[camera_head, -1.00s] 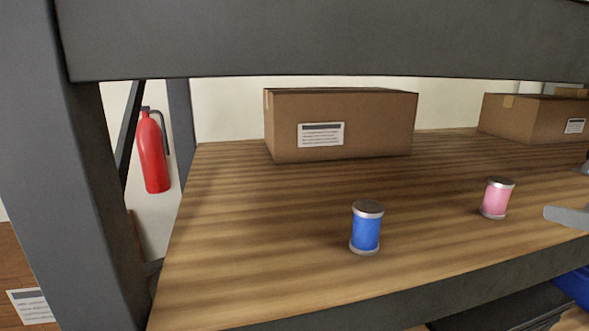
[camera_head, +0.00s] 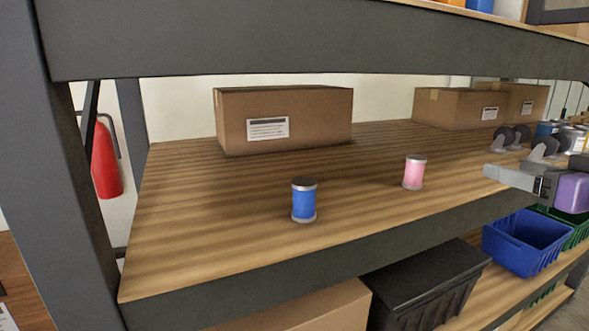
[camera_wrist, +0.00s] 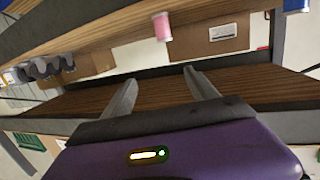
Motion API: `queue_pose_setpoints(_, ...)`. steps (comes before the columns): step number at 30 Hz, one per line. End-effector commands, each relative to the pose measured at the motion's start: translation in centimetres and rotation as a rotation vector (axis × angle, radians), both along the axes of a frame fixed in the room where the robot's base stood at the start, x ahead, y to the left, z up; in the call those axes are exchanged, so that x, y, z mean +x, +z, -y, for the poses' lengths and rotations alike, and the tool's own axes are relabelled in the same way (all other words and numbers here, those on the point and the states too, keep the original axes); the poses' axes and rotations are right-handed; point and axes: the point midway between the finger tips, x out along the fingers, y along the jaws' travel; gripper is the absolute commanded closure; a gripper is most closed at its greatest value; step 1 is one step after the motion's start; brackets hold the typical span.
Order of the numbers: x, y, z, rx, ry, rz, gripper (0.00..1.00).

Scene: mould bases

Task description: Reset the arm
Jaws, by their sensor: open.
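My gripper (camera_head: 490,172) is at the right of the head view, at the front edge of the shelf, to the right of the pink spool-like can. In the wrist view its two fingers (camera_wrist: 160,84) are apart with nothing between them. The pink can (camera_head: 414,172) stands upright on the wooden shelf (camera_head: 210,240) and also shows at the top of the wrist view (camera_wrist: 162,27). The blue can (camera_head: 304,200) stands upright to its left; part of it shows at the wrist view's top right corner (camera_wrist: 296,5).
A cardboard box (camera_head: 285,120) stands behind the cans, with more boxes (camera_head: 460,107) at the back right. Dark caster wheels (camera_head: 510,137) lie beyond my gripper. A dark upper beam (camera_head: 300,42) crosses above. Below are a black bin (camera_head: 425,285) and a blue bin (camera_head: 525,240).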

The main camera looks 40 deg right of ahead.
Motion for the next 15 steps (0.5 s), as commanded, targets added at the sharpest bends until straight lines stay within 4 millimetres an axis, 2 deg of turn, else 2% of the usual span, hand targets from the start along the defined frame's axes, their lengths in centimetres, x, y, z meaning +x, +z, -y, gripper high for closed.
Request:
queue_pose_setpoints(4,-0.4,2.3,1.0,-0.048,-0.043,0.095,0.32)
queue_pose_setpoints(9,-1.0,3.7,2.2,-0.081,-0.103,0.222,0.32)
queue_pose_setpoints(13,-0.8,3.5,2.8,-0.088,-0.146,0.335,0.32)
queue_pose_setpoints(15,-0.5,2.8,2.8,-0.085,-0.17,0.395,0.32)
